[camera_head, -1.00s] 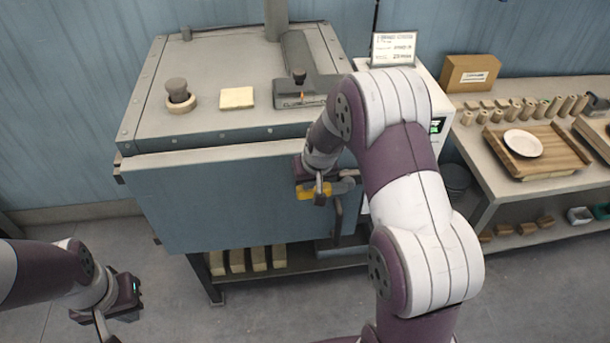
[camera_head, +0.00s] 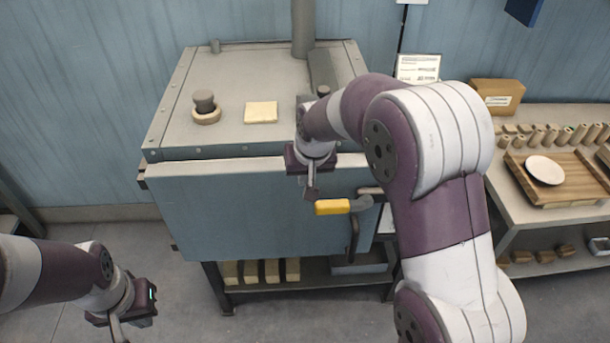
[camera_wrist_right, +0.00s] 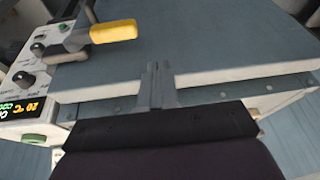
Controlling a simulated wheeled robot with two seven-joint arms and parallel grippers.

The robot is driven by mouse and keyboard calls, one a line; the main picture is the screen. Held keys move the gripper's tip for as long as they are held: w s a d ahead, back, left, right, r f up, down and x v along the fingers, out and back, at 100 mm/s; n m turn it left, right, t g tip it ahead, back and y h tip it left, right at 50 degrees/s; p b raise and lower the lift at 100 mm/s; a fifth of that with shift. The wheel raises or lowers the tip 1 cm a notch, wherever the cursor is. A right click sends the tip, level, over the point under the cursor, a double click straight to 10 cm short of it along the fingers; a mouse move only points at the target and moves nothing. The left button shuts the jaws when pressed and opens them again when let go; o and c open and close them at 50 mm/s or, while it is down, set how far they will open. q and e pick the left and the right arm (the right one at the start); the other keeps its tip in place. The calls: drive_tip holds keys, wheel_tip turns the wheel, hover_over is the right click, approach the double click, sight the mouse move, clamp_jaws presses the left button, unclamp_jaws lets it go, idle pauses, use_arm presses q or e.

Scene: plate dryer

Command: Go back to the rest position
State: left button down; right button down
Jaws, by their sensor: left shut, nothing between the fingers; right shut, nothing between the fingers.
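My right gripper (camera_head: 311,189) is shut and empty in front of the dryer door, left of and a little above the yellow handle (camera_head: 332,207). The right wrist view shows its closed fingers (camera_wrist_right: 157,72) apart from the yellow handle (camera_wrist_right: 113,32), which lies beyond them to the upper left. My left gripper (camera_head: 119,331) is low at the left, shut and empty, its tips near the bottom edge of the head view. The dryer (camera_head: 240,210) is a blue-grey box with its front door closed or nearly closed; I cannot tell exactly.
At right, a bench holds a wooden tray (camera_head: 590,172) with a white plate (camera_head: 545,170). A control panel (camera_wrist_right: 25,95) shows beside the door. Floor at left is clear.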

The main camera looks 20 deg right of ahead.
drive_tip(key=shift+w+f, duration=0.1)
drive_tip(key=shift+w, duration=0.05)
drive_tip(key=s+f+g+b, duration=0.1)
drive_tip(key=s+f, duration=0.2)
drive_tip(key=s, duration=0.7)
drive_tip(key=s+d+f+n+g+b, duration=0.1)
drive_tip(key=s+f, duration=0.2)
drive_tip(key=s, duration=0.7)
drive_tip(key=shift+s+f+n+g, duration=0.2)
drive_tip(key=shift+f+n+g, duration=0.1)
drive_tip(key=shift+f+g, duration=0.1)
